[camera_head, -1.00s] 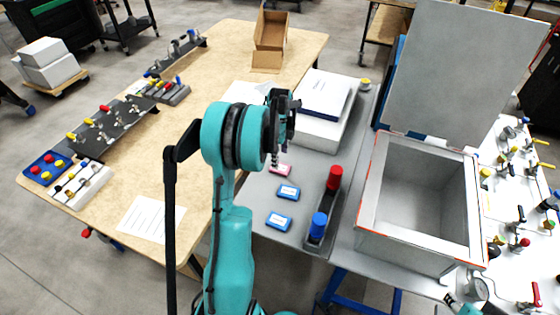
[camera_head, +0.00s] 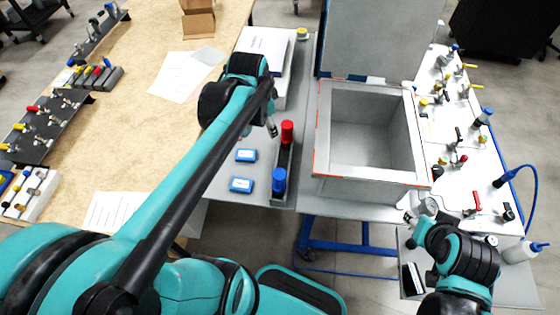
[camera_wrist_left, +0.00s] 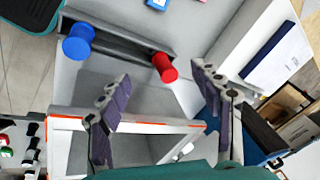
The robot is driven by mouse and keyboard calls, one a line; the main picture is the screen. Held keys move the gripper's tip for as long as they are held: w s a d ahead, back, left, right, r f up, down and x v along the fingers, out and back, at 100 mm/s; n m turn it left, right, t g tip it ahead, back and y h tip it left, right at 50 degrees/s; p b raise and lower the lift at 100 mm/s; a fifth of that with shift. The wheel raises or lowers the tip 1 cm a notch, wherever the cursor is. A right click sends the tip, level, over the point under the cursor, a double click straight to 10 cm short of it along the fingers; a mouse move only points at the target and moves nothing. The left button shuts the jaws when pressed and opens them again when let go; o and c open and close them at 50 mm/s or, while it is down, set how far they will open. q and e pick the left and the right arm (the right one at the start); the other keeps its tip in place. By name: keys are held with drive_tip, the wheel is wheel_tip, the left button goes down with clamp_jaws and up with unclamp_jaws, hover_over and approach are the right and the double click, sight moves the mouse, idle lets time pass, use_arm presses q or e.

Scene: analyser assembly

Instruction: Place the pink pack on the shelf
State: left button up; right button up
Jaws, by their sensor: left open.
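The pink pack is hidden behind my left arm in the head view. Only a pink sliver (camera_wrist_left: 203,1) shows at the top edge of the left wrist view, beside a blue pack (camera_wrist_left: 157,4). My left gripper (camera_wrist_left: 160,92) is open and empty, with its two fingers wide apart over the open box's edge. In the head view its tip (camera_head: 271,126) is near the red cylinder. My right arm is at the lower right, and its fingers are not clear (camera_head: 416,212). I cannot tell which surface is the shelf.
Two blue packs (camera_head: 246,155) (camera_head: 241,185) lie on the grey table. A dark holder has a red cylinder (camera_head: 287,132) and a blue cylinder (camera_head: 279,180). An open grey box (camera_head: 318,140) stands right of them. A white box (camera_head: 281,93) stands behind my left gripper.

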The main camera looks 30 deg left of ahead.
use_arm(q)
drive_tip(key=s+d+f+n+t, duration=0.2)
drive_tip(key=s+d+n, duration=0.4)
drive_tip(key=s+d, duration=0.3)
drive_tip(key=shift+s+d+t+h, duration=0.4)
drive_tip(key=shift+t, duration=0.3)
drive_tip(key=shift+a+f, duration=0.1)
drive_tip(key=shift+f, duration=0.05)
